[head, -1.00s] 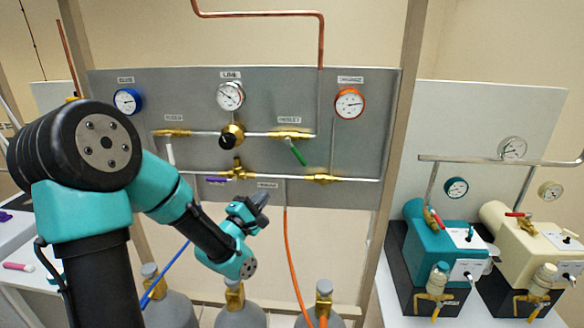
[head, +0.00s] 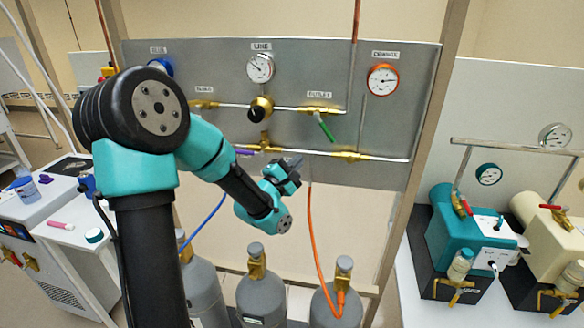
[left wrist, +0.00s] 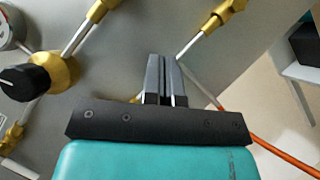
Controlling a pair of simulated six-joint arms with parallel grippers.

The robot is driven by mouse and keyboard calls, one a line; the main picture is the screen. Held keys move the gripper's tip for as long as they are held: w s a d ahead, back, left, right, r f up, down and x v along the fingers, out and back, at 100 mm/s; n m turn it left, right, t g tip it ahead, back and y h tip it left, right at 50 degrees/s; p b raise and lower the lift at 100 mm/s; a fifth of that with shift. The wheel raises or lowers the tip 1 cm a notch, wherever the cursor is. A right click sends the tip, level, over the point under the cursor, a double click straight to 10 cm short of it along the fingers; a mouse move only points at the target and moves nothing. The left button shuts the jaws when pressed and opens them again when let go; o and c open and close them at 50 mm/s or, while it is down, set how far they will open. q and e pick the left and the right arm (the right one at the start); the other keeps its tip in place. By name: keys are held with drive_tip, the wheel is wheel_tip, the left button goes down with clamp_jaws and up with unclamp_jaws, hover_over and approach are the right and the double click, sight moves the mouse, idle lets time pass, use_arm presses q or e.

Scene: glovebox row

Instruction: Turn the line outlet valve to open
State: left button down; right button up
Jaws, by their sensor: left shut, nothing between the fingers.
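My left gripper (head: 294,163) is below and left of this lever, near the panel's lower edge, apart from the lever. In the left wrist view its two dark fingers (left wrist: 165,78) are together with nothing between them. A brass fitting (left wrist: 100,8) at the top of that view appears to be part of the outlet valve; its green lever is not visible there. My right gripper is not in view.
The grey panel (head: 395,130) carries gauges, a black regulator knob (head: 256,114) and a purple lever (head: 246,151) on the lower pipe. An orange hose (head: 312,225) hangs near my gripper. Grey cylinders (head: 262,297) stand below; teal (head: 470,237) and cream pumps are at right.

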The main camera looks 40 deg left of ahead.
sight(324, 128)
use_arm(q)
drive_tip(key=w+d+r, duration=0.2)
drive_tip(key=w+r, duration=0.2)
drive_tip(key=w, duration=0.3)
drive_tip(key=shift+w+d, duration=0.25)
drive_tip(key=shift+d, duration=0.15)
drive_tip(key=shift+w+d, duration=0.1)
drive_tip(key=shift+d, duration=0.05)
